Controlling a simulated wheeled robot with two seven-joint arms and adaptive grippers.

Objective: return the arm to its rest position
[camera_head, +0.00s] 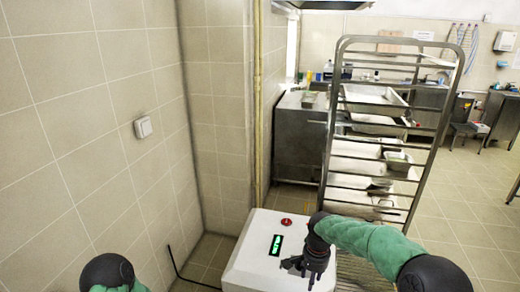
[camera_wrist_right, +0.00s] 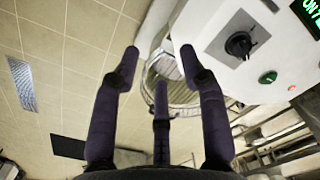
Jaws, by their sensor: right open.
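My right arm (camera_head: 365,243) with its green cover comes in from the lower right. My right gripper (camera_head: 308,270) hangs over the right part of the white machine (camera_head: 252,250) in the head view. In the right wrist view the dark fingers of my right gripper (camera_wrist_right: 158,58) are spread apart, with nothing between them. Part of my left arm (camera_head: 108,272) shows at the bottom left of the head view; its gripper is out of the picture.
The white machine has a red button (camera_head: 286,222) and a lit green display (camera_head: 275,245). Its black knob (camera_wrist_right: 239,45) shows in the wrist view. A tall metal rack (camera_head: 337,110) stands just beyond my right arm. A tiled wall (camera_head: 80,110) closes the left side. Open floor (camera_head: 480,225) lies at right.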

